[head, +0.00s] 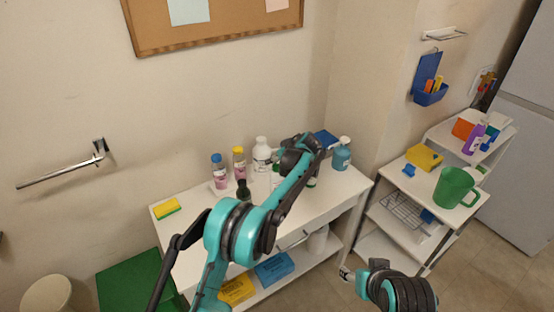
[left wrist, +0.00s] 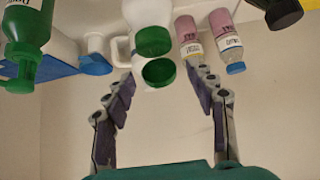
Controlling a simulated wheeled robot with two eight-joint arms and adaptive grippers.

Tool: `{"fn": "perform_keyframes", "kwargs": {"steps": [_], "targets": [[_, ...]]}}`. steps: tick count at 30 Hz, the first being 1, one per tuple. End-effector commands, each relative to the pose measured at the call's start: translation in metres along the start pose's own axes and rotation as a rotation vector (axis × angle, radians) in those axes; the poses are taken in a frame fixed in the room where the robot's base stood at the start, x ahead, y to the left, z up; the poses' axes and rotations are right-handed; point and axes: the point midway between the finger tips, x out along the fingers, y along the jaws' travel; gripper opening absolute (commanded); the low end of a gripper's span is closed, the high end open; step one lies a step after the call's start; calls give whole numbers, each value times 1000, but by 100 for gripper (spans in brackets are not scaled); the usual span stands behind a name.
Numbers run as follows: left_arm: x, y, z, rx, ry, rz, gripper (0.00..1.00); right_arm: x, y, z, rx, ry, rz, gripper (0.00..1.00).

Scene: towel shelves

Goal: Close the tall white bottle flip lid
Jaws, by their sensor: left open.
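The tall white bottle (left wrist: 146,12) shows upside down at the top of the left wrist view. Its green flip lid (left wrist: 158,72) stands open, apart from the green collar (left wrist: 153,41) on the neck. In the head view the bottle is mostly hidden behind my left arm, with a little of its green top (head: 276,169) in sight. My left gripper (left wrist: 162,84) is open, its fingers on either side of the lid; I cannot tell whether they touch it. My right gripper (head: 346,273) is low at the front right, away from the bottles; its jaw state is unclear.
A white jug (head: 262,153), pink bottles (head: 219,172) and a dark bottle (head: 243,190) crowd the white shelf top (head: 192,225). A green bottle (left wrist: 27,35) and a blue pump bottle (head: 341,157) stand nearby. A sponge (head: 167,208) lies at the left end.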

Motion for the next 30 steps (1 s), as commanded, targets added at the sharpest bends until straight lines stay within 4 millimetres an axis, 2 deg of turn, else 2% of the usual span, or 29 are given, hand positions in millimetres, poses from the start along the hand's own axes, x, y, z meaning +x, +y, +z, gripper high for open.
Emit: {"fn": "perform_keyframes", "kwargs": {"steps": [1, 6, 7, 17, 30], "targets": [[0, 0, 0, 0, 0, 0, 53, 0, 0, 0, 0, 0, 0, 56], [0, 0, 0, 0, 0, 0, 8, 0, 0, 0, 0, 0, 0, 56], [0, 0, 0, 0, 0, 0, 5, 0, 0, 0, 0, 0, 0, 56], [0, 0, 3, 0, 35, 0, 5, 5, 0, 3, 0, 0, 0, 56], [0, 1, 19, 2, 322, 2, 5, 35, 0, 25, 0, 0, 0, 56]]}}
